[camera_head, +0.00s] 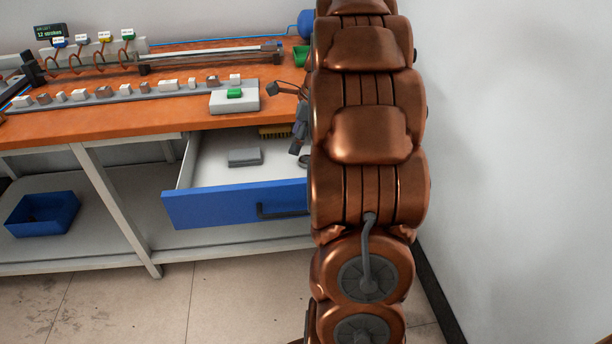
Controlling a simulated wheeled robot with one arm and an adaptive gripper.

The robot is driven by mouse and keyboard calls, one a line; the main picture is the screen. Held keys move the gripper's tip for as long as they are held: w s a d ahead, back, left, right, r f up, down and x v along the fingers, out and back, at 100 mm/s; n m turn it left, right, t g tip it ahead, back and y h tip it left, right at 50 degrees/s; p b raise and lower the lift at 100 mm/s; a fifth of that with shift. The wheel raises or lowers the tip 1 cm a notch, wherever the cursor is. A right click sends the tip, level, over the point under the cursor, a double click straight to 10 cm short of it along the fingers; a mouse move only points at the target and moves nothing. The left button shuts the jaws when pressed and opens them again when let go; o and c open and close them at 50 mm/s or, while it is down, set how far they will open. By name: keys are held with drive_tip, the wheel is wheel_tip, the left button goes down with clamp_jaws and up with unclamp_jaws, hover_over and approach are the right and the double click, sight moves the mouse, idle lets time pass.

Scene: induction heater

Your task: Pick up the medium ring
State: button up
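The open blue drawer (240,204) under the orange bench top has a pale inside. A small dark curved piece, possibly a ring (304,161), shows at the drawer's right side, mostly hidden behind my copper-coloured arm. I cannot tell its size or whether it is the medium ring. Dark grey parts of my gripper (297,142) show at the left edge of my arm, over the right part of the drawer. The rest of my gripper is hidden by the arm, so its opening and any contact with the curved piece cannot be seen.
A grey block (244,157) and a brown brush-like item (275,132) lie in the drawer. On the bench stand a white box with a green button (234,96), a row of small blocks (104,92) and coils. A blue bin (42,211) sits on the lower shelf.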

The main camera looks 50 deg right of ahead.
drive_tip(key=d+f+m, duration=0.1)
drive_tip(key=d, duration=0.1)
drive_tip(key=d+f+m+b, duration=0.1)
drive_tip(key=d+f+m, duration=0.1)
drive_tip(key=d, duration=0.1)
drive_tip(key=d+f+m+t+b, duration=0.1)
drive_tip(key=d+f, duration=0.1)
drive_tip(key=d, duration=0.1)
drive_tip(key=shift+w+d+f, duration=0.2)
drive_tip(key=shift+w, duration=0.05)
drive_tip(key=shift+a+b+x, duration=0.2)
drive_tip(key=shift+b+x, duration=0.85)
drive_tip(key=shift+x, duration=2.15)
drive_tip(key=shift+c, duration=0.4)
drive_tip(key=c, duration=1.2)
